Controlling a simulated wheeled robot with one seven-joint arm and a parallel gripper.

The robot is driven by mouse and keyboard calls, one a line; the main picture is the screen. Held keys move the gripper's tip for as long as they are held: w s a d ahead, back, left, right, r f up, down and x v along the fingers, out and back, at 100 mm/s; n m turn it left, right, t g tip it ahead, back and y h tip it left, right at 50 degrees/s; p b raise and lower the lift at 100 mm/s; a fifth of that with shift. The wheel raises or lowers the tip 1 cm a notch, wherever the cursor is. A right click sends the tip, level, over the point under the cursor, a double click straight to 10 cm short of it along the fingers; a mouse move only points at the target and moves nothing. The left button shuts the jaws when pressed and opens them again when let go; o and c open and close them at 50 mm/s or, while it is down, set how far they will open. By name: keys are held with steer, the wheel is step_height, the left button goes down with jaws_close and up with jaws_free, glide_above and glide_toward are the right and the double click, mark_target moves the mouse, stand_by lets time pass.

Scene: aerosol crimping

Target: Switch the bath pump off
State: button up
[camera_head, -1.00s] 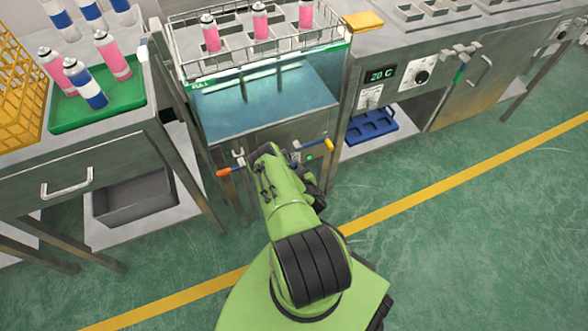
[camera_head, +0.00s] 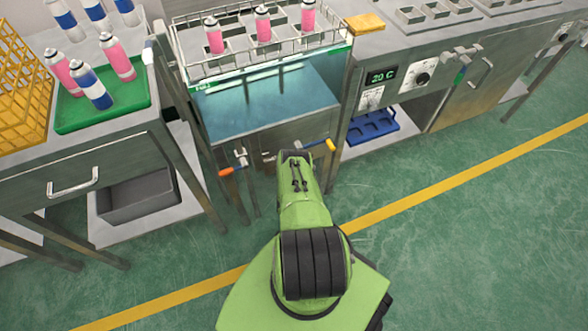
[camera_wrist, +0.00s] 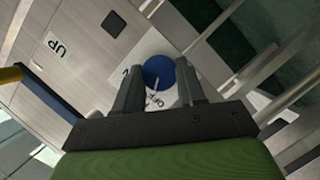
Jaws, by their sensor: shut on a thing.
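A round blue knob (camera_wrist: 158,72) sits on the steel front panel of the bath (camera_head: 270,160). In the wrist view it lies between the two dark fingers of my gripper (camera_wrist: 160,84), which is shut on it. A pale line on the knob runs down toward partly visible upside-down letters that look like "OF" on a white plate (camera_wrist: 158,101). In the head view my green arm covers the knob and the gripper.
An orange-tipped lever (camera_head: 226,172) and a yellow-tipped lever (camera_head: 331,145) flank the arm. A wire basket (camera_head: 205,68) with pink cans stands over the water. A green tray (camera_head: 135,106) stands at left. The floor (camera_head: 470,220) at right is clear.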

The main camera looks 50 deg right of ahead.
stand_by(0.4)
steer(key=o, duration=1.1)
steer(key=shift+c, duration=0.2)
steer(key=shift+f, duration=0.1)
